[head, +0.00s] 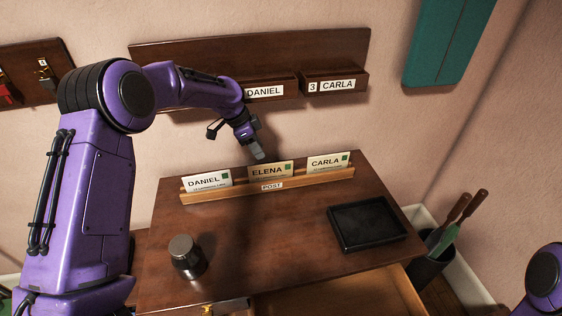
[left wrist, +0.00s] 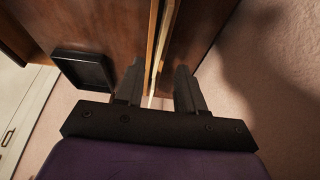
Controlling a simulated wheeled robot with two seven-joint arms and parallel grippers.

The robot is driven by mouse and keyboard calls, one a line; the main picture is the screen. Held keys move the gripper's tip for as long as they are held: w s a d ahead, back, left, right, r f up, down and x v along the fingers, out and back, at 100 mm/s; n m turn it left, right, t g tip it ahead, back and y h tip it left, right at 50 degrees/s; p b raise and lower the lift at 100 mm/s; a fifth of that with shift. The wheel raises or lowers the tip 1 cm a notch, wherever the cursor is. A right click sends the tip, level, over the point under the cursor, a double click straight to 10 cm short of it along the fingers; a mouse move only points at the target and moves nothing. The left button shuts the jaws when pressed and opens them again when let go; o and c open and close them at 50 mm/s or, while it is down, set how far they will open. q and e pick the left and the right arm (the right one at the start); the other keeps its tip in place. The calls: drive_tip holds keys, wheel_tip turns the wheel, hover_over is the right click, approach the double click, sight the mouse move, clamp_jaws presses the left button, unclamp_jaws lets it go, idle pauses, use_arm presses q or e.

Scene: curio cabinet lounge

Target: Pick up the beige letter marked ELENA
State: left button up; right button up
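The beige ELENA letter (head: 268,170) stands upright in the middle of the wooden POST rack (head: 230,194), between the white DANIEL letter (head: 207,180) and the white CARLA letter (head: 328,162). My left gripper (head: 259,155) is just above and behind the top edge of the ELENA letter. In the left wrist view the two dark fingers (left wrist: 158,88) are apart, with thin upright edges of the rack and a letter seen between them. Whether the fingers touch the letter cannot be told. My right gripper is not in view; only part of my right arm shows at the right edge.
A black tray (head: 367,224) lies on the desk's right side, and a dark lidded jar (head: 187,257) stands at front left. An open drawer (head: 345,294) juts out at the front. Wall boxes labelled DANIEL (head: 266,90) and CARLA (head: 335,84) hang close behind my left arm.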

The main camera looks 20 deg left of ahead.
sight(273, 170)
use_arm(q)
drive_tip(key=shift+w, duration=0.2)
drive_tip(key=p+x, duration=0.2)
drive_tip(key=x, duration=0.8)
drive_tip(key=shift+d+f, duration=0.25)
drive_tip(key=shift+w+d+f, duration=0.1)
drive_tip(key=shift+f, duration=0.35)
clamp_jaws()
